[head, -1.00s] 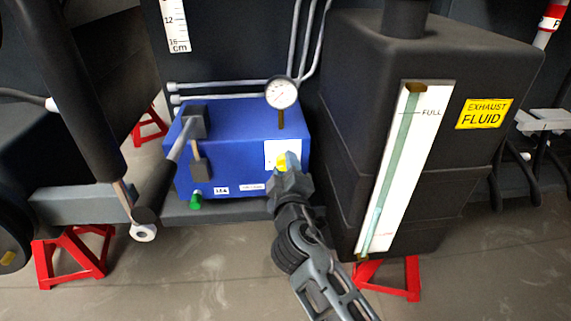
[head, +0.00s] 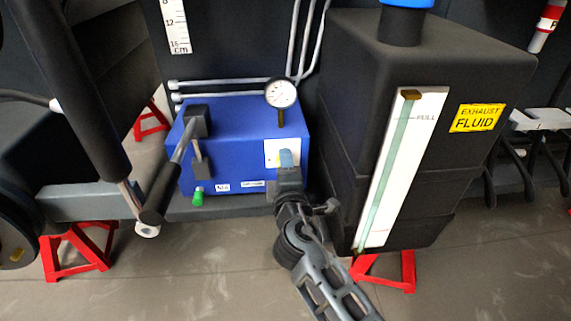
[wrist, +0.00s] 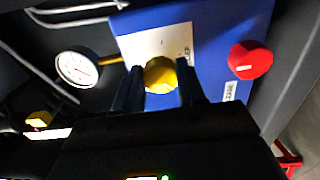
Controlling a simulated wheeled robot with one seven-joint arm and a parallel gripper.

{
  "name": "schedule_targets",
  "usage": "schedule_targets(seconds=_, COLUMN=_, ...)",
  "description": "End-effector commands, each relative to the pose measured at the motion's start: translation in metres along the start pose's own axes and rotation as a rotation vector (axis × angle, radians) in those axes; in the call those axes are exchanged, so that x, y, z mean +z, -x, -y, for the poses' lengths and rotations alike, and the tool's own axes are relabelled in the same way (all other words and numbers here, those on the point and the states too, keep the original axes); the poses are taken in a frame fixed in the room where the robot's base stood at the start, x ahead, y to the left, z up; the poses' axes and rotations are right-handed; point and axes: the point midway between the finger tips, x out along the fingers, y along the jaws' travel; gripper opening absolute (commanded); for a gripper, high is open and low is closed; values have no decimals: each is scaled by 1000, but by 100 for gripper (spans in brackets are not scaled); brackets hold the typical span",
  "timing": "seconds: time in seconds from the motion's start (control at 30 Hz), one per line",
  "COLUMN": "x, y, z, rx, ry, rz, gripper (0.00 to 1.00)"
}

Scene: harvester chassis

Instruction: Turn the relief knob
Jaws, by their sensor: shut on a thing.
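The yellow knob (wrist: 160,75) sits on a white label plate (wrist: 157,42) on the blue box. The label's text is too blurred to read fully. In the wrist view my gripper (wrist: 161,88) has one finger on each side of the knob and is shut on it. In the head view my gripper (head: 287,160) reaches the front right of the blue box (head: 240,135), over the white plate (head: 271,148), and hides most of the knob.
A red knob (wrist: 250,60) is on the same face. A gauge (head: 281,93) stands on the box, and a black-handled lever (head: 162,190) and green knob (head: 198,196) are at its left. The black exhaust fluid tank (head: 455,165) stands close at right.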

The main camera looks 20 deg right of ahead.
Motion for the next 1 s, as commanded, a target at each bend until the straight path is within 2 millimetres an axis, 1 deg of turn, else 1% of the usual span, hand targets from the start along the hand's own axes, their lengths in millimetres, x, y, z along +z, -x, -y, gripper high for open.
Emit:
schedule_targets(seconds=0.37, x=-2, y=1, z=1, rx=-1, ry=4, rz=-4, gripper=9)
schedule_targets(seconds=0.4, x=-2, y=1, z=1, rx=-1, ry=3, rz=-4, gripper=42)
schedule_targets(seconds=0.6, x=-1, y=0, z=1, rx=-1, ry=3, rz=-2, gripper=61)
schedule_targets(seconds=0.67, x=-1, y=0, z=1, rx=-1, ry=3, rz=-2, gripper=65)
schedule_targets(seconds=0.87, x=0, y=0, z=0, rx=-1, ry=3, rz=-1, gripper=65)
schedule_targets(seconds=1.0, x=-1, y=9, z=1, rx=-2, ry=3, rz=-2, gripper=65)
